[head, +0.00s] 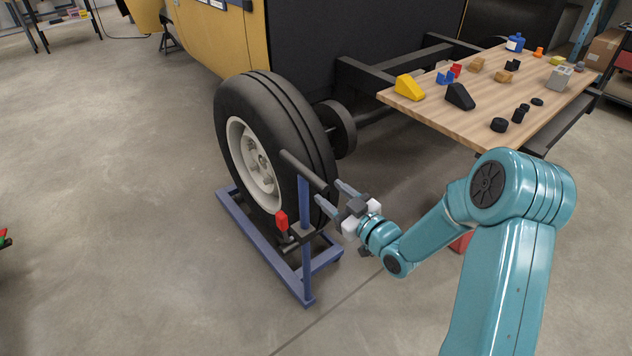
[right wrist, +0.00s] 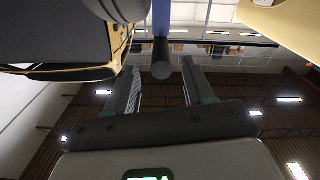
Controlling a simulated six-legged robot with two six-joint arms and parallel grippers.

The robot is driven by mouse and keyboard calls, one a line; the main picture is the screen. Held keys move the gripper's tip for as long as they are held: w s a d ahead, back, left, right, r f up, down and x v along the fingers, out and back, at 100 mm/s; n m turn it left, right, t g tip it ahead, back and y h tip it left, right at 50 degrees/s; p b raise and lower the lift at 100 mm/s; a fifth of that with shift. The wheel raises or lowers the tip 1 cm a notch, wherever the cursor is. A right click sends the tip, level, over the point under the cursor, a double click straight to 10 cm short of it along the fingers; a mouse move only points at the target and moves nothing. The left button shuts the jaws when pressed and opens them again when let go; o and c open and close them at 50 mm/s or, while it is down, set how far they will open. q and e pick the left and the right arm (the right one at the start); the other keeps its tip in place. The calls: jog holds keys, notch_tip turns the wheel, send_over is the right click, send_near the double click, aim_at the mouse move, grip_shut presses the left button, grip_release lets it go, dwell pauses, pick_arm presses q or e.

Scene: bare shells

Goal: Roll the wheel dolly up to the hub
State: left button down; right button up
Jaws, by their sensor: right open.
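A large black tyre with a pale rim (head: 255,165) stands upright on the blue wheel dolly (head: 262,248). The dolly's blue post (head: 305,235) carries a dark handle bar (head: 303,171) and a red-handled part (head: 281,221). The dark round hub (head: 340,128) shows just behind the tyre, partly hidden by it. My right gripper (head: 333,194) is open beside the post, fingers pointing at the handle bar. In the right wrist view the bar's round end (right wrist: 161,69) appears between the open fingertips; I cannot tell whether they touch it. My left gripper is not in view.
A wooden table (head: 462,117) at the right holds yellow and black wedges, blocks and small parts. The dark vehicle frame (head: 385,77) and yellow body (head: 225,40) stand behind the wheel. Grey floor (head: 110,170) is clear at the left. A small dark object (head: 4,240) shows at the left edge.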

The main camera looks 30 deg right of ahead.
aim_at(317, 182)
jog(key=w, duration=0.6)
jog(key=shift+w+a, duration=0.2)
jog(key=shift+a, duration=0.1)
jog(key=shift+d, duration=0.1)
grip_shut()
